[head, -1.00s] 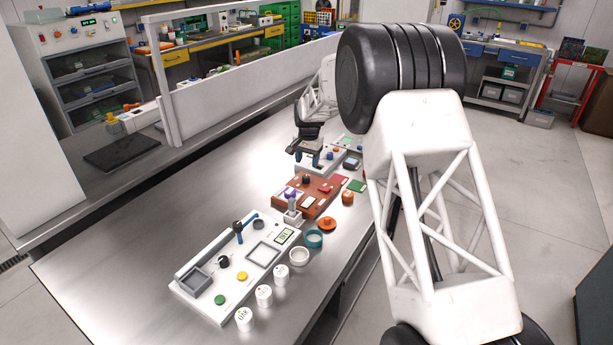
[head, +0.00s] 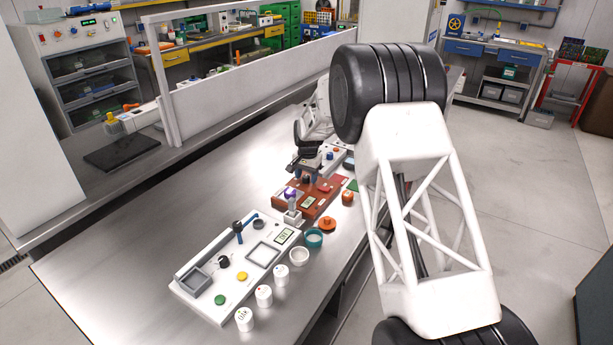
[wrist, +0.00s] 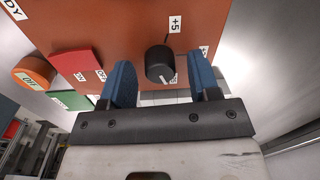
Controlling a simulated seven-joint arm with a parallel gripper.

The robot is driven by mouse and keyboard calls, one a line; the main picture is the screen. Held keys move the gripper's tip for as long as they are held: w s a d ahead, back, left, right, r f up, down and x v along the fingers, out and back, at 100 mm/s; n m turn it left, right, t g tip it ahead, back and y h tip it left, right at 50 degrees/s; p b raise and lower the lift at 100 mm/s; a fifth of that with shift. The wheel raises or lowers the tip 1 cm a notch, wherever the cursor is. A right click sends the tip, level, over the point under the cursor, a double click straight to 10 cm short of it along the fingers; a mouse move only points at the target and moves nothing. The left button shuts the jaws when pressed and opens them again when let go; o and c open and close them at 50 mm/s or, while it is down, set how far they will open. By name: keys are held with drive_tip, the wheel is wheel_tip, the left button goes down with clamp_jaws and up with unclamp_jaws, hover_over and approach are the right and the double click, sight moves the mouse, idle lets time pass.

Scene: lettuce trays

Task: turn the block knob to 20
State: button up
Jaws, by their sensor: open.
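The red-brown block (head: 318,203) stands on the steel bench in the middle of the head view. It also fills the upper part of the wrist view (wrist: 120,25). Its black round knob (wrist: 160,65) has a "+5" label above it in the wrist view; another label beside it is partly hidden. My gripper (wrist: 162,76) is open, with one blue finger on each side of the knob and visible gaps between. I cannot tell how far down the fingers are. In the head view my gripper (head: 304,169) is over the block's far part.
A red plate (wrist: 77,64) and an orange round button (wrist: 34,73) lie left of the knob in the wrist view. A long white panel (head: 213,301) with white cups beside it stands nearer in the head view. Bare bench (head: 110,275) lies to its left.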

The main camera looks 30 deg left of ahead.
drive_tip(key=shift+c, duration=0.3)
drive_tip(key=c, duration=0.9)
drive_tip(key=shift+o, duration=0.2)
drive_tip(key=shift+r+n, duration=0.1)
drive_tip(key=shift+n, duration=1.5)
drive_tip(key=n, duration=0.3)
drive_tip(key=shift+a+n, duration=0.1)
drive_tip(key=shift+n, duration=0.3)
drive_tip(key=n, duration=0.7)
